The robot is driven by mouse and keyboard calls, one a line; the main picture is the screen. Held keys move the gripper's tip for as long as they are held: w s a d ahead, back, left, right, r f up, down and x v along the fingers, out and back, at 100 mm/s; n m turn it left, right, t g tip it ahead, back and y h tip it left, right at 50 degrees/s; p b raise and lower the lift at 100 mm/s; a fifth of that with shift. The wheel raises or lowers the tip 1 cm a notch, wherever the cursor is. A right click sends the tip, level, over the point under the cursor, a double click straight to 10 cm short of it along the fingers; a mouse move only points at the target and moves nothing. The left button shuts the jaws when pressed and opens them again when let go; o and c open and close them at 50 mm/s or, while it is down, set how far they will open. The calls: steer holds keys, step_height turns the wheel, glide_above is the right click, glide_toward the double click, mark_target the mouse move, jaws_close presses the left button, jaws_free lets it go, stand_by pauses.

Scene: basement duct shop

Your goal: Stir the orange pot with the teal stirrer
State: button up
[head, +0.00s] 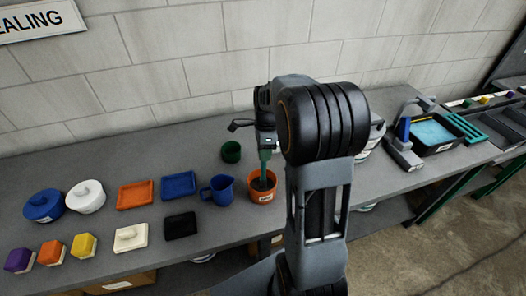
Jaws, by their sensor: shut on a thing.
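The orange pot (262,197) stands on the grey bench, left of my arm, with a pale label on its front and dark contents. The teal stirrer (264,172) is upright, its lower end inside the pot's mouth. My gripper (265,150) is above the pot, shut on the top of the stirrer. The stirrer's lower tip is hidden in the pot. I cannot tell whether it touches the bottom.
The block wall is close behind.

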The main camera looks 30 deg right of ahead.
steer(key=p+v, duration=0.5)
steer(key=v, duration=0.1)
steer(key=shift+r, duration=0.1)
steer(key=shift+v, duration=1.1)
steer(key=shift+r, duration=0.25)
steer(key=shift+s+a+v, duration=0.15)
steer(key=shift+v, duration=0.95)
steer(key=shift+s+a+v, duration=0.15)
steer(key=shift+s+v, duration=0.05)
steer(key=shift+v, duration=0.95)
